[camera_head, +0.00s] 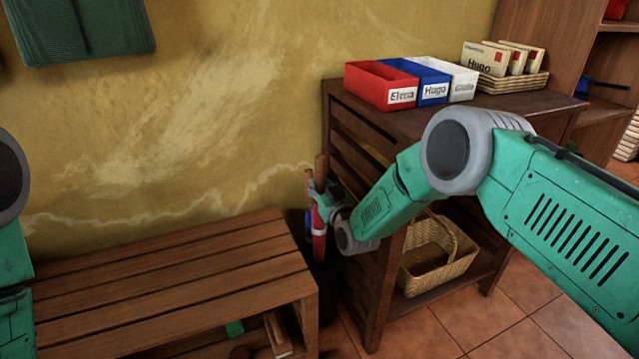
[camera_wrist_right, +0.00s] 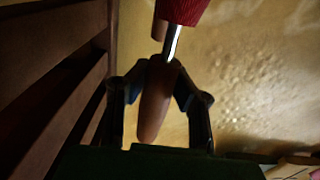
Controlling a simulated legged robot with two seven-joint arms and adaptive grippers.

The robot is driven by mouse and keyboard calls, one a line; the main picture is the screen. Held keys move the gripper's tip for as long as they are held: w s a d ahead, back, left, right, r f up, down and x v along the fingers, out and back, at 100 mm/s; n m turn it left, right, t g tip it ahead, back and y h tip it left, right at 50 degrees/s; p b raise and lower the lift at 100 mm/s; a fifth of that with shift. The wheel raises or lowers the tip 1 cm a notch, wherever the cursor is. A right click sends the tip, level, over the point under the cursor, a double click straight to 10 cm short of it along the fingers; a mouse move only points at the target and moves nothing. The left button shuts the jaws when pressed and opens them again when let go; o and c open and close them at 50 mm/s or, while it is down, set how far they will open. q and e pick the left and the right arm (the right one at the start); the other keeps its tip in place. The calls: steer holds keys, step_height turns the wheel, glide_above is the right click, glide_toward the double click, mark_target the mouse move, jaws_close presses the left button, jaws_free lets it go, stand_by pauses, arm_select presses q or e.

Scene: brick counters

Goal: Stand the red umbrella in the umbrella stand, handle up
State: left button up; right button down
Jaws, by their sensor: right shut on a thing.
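The red umbrella (camera_head: 319,240) is upright between the slatted bench and the wooden shelf unit, its brown handle up. My right gripper (camera_head: 320,193) is shut on it near the handle. The right wrist view shows the wooden handle (camera_wrist_right: 154,105) between the fingers (camera_wrist_right: 158,95), with the metal shaft and red cloth beyond. The dark umbrella stand (camera_head: 325,285) is below, partly hidden by the bench and shelf unit. The umbrella's lower end meets the stand's top in the picture; I cannot tell how deep it is inside. My left gripper is out of view.
A blue item (camera_head: 308,222) is just left of the red umbrella. The slatted bench (camera_head: 170,285) is at left, close to the stand. The shelf unit (camera_head: 365,270) at right holds labelled bins on top and a wicker basket (camera_head: 440,262) below. The wall is close behind.

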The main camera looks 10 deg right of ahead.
steer(key=shift+a, duration=0.15)
steer(key=c, duration=1.3)
jaws_free()
steer(key=shift+r, duration=0.1)
steer(key=shift+c, duration=0.2)
steer(key=shift+s, duration=0.1)
steer(key=s+d, duration=0.2)
steer(key=s, duration=0.9)
steer(key=shift+s, duration=0.3)
steer(key=shift+d, duration=0.1)
